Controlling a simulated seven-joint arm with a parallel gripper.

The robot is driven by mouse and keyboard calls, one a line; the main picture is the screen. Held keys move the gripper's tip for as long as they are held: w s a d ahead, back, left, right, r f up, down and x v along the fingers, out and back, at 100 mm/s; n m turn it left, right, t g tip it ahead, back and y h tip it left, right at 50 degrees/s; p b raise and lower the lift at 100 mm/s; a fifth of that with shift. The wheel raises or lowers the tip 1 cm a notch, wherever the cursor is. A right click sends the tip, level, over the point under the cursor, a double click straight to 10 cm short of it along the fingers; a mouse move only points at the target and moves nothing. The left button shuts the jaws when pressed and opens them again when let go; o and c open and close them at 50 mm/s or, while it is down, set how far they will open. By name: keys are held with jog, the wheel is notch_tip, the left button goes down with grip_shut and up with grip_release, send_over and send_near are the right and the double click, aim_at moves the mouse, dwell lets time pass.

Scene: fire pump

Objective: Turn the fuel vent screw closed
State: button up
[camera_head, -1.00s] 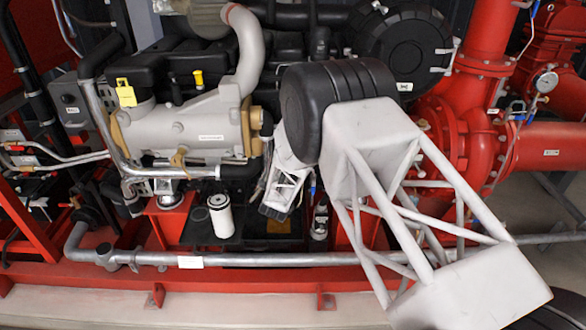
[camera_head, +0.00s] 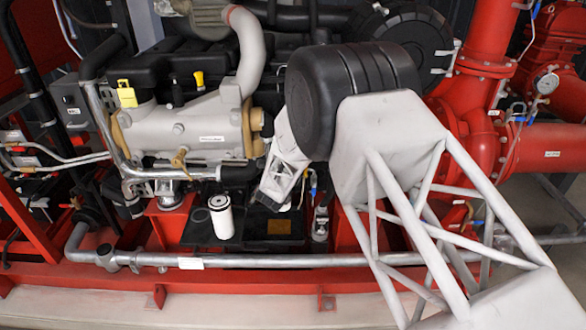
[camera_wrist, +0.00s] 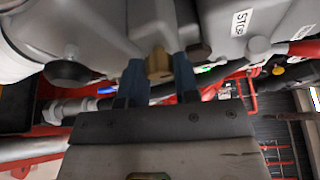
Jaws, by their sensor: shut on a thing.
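In the wrist view, my gripper (camera_wrist: 159,72) has its two blue-grey fingers on either side of a small brass-coloured piece, which looks like the fuel vent screw (camera_wrist: 157,62). The fingers are shut on it. The screw sits against the underside of a grey housing (camera_wrist: 150,22), and its upper end is hard to make out. In the head view, my arm reaches down beside the engine. The fingers and the screw cannot be made out there.
A white filter canister (camera_head: 221,216) stands left of my wrist. The grey engine manifold (camera_head: 180,130) is close on the left. A grey pipe (camera_head: 190,262) runs along the red frame below. The red pump (camera_head: 480,130) is at right. A dark round knob (camera_wrist: 68,72) hangs near the fingers.

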dwell(0.3)
jog(key=o, duration=0.9)
jog(key=shift+s, duration=0.1)
jog(key=shift+v, duration=3.8)
jog(key=shift+r, duration=0.1)
